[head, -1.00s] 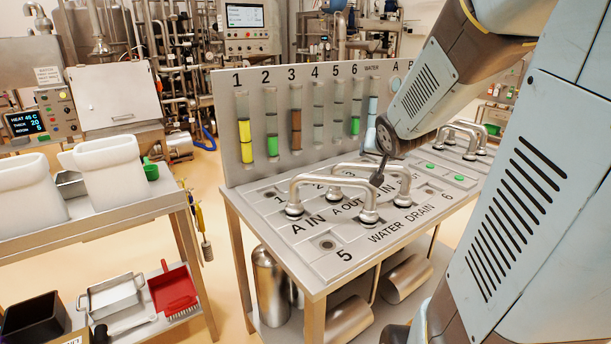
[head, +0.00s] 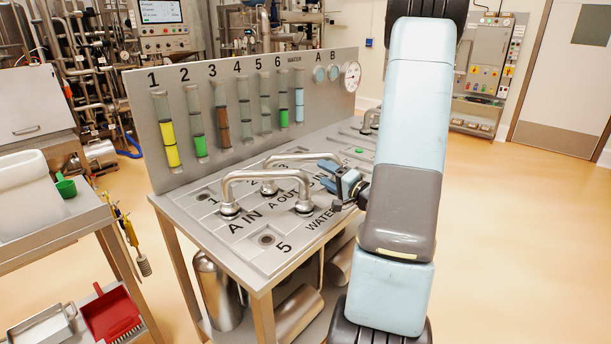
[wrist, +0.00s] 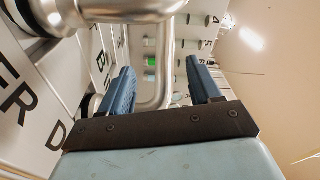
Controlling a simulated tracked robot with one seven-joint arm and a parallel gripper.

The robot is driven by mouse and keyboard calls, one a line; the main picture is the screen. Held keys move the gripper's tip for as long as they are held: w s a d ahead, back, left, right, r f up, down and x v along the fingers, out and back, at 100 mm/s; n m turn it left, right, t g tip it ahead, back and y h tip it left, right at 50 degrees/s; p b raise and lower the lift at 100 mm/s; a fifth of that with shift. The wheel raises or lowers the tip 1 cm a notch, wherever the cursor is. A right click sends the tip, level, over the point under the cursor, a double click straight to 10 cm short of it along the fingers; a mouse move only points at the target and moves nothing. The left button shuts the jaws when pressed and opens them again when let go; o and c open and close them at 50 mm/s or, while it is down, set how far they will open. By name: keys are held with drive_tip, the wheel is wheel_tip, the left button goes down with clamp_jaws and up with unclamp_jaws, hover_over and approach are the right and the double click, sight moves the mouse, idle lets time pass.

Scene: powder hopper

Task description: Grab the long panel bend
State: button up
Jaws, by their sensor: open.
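Two polished steel U-shaped bends stand on the sloping panel in the head view. The front bend (head: 265,174) arches near the A IN lettering. A second bend (head: 292,158) stands just behind it, its right part hidden by my gripper. I cannot tell which is the long one. My gripper (head: 329,175) is open, with blue fingers, at the right end of these bends. In the wrist view a curved steel pipe (wrist: 165,60) shows between the open fingers; whether it lies within their reach is unclear.
Another bend (head: 371,118) stands at the panel's far end, partly behind my arm. The upright board (head: 175,88) with coloured level tubes runs along the panel's back edge. A side table with white containers (head: 25,195) stands at the left. Open floor lies to the right.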

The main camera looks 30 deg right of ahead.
sight(305, 161)
drive_tip(key=shift+s+d+f+m+t+y, duration=0.15)
drive_tip(key=shift+s+m+t+y, duration=0.1)
drive_tip(key=shift+s+m, duration=0.1)
drive_tip(key=shift+s+d+f+m+t+y, duration=0.15)
drive_tip(key=shift+s+m+y, duration=0.1)
drive_tip(key=shift+s+m, duration=0.1)
drive_tip(key=x, duration=1.3)
drive_tip(key=shift+w+r, duration=0.1)
drive_tip(key=shift+w, duration=0.2)
drive_tip(key=shift+s+d, duration=0.1)
clamp_jaws()
idle(0.5)
